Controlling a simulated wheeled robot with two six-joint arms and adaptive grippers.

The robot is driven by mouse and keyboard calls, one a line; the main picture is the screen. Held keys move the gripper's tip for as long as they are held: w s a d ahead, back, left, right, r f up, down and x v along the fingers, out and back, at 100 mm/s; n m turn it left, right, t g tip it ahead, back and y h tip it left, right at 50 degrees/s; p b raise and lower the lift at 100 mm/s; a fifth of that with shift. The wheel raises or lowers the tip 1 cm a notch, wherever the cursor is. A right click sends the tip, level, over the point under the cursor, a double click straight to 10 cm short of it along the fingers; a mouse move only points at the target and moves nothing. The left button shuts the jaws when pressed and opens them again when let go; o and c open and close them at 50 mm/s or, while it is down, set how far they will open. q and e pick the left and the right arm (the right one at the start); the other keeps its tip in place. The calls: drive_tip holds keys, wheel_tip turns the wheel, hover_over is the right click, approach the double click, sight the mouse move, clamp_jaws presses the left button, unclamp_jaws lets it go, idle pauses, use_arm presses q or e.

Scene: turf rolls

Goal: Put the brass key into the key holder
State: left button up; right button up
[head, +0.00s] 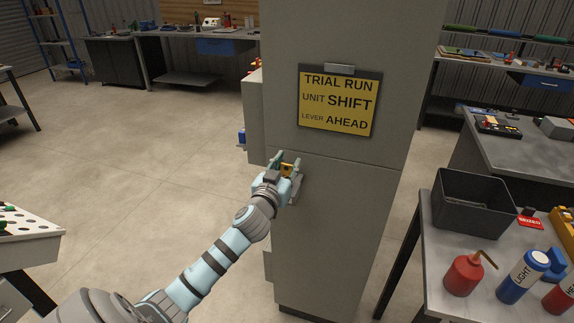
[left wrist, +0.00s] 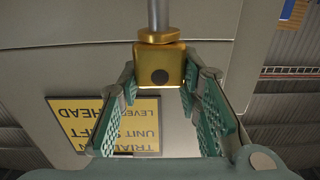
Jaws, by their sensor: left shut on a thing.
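My left gripper (head: 286,170) is at the front of the tall grey cabinet (head: 335,220), below the yellow sign. It is shut on the brass key (left wrist: 160,68), whose yellow block shows between the fingertips in the left wrist view. The block has a dark round spot on its face and a collar, with a steel shaft running to the top edge of that view. In the head view the key (head: 286,169) is a small yellow patch, partly hidden by the fingers. I cannot make out the key holder for certain. My right gripper is not in view.
The yellow sign (head: 340,102) reads "TRIAL RUN, UNIT SHIFT, LEVER AHEAD". At right a grey table carries a black bin (head: 472,203), a red oil can (head: 463,275) and a blue bottle (head: 522,277). The floor left of the cabinet is clear.

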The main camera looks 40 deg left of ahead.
sight(287, 175)
use_arm(q)
drive_tip(key=shift+f+b, duration=1.85)
drive_tip(key=shift+f, duration=0.2)
drive_tip(key=o, duration=1.3)
drive_tip(key=shift+s, duration=0.1)
drive_tip(key=v, duration=1.1)
drive_tip(key=shift+s+d, duration=0.2)
drive_tip(key=shift+s, duration=0.15)
